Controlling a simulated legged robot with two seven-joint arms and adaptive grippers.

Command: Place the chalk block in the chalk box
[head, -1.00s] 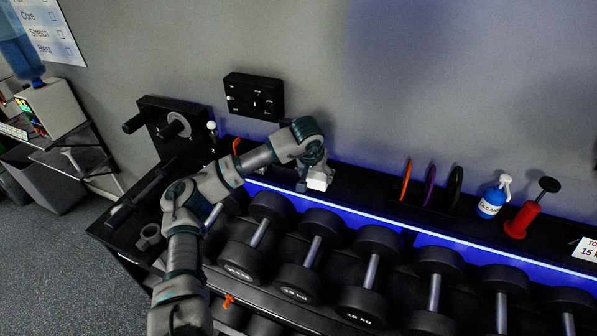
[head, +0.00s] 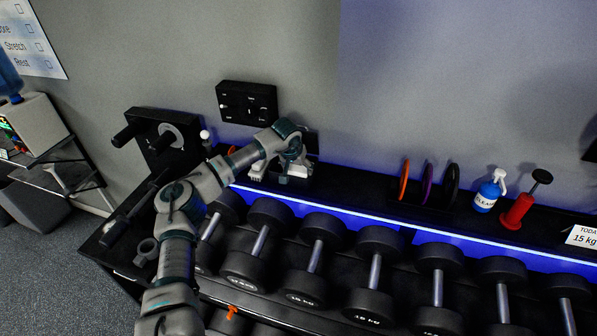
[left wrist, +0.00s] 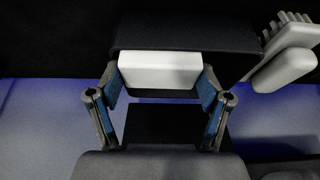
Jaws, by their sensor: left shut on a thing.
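The white chalk block (left wrist: 160,70) is held between the two fingers of my left gripper (left wrist: 160,88) in the left wrist view. In the head view my left gripper (head: 282,172) hangs low over the shelf top above the dumbbells, and the block is hard to tell apart from it. A black box-like shape (left wrist: 185,33) lies directly behind the block, and a dark panel (left wrist: 162,123) shows between the fingers. I take these for the chalk box, but cannot tell whether the block is inside its rim. My right gripper is not in view.
A pale brush (left wrist: 285,55) lies right of the gripper in the left wrist view. Dumbbells (head: 317,255) fill the rack in front. Upright coloured discs (head: 428,185), a blue bottle (head: 486,195) and a red pump (head: 518,210) stand to the right.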

